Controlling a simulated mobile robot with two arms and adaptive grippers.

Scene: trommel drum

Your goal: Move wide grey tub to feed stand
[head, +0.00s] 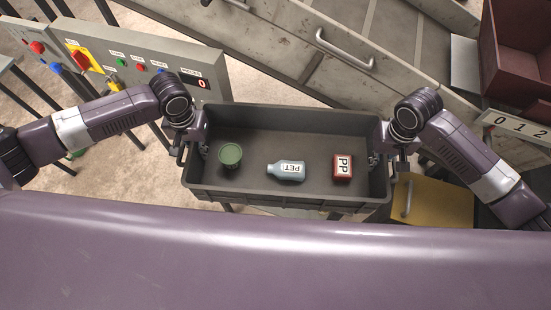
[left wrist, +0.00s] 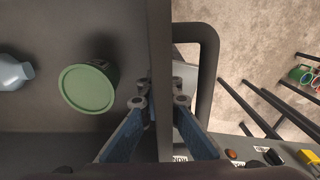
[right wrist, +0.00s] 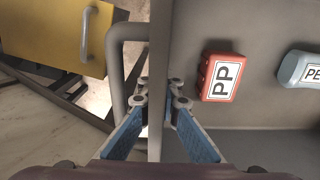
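The wide grey tub (head: 285,118) is in the middle of the head view, upright and close in front of my body. It holds a green round container (head: 230,154), a pale blue bottle marked PET (head: 286,170) and a red block marked PP (head: 342,167). My left gripper (left wrist: 160,101) is shut on the tub's left end wall, one finger inside and one outside. My right gripper (right wrist: 160,99) is shut on the right end wall in the same way. What the tub rests on is mostly hidden. I cannot identify the feed stand.
A control panel (head: 135,62) with buttons and a readout stands at the left. A grey metal structure with a handle (head: 345,48) lies behind the tub. At the right are a red bin (head: 520,60), a number sign (head: 516,126) and a yellow panel (head: 440,200). Bare floor shows at left.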

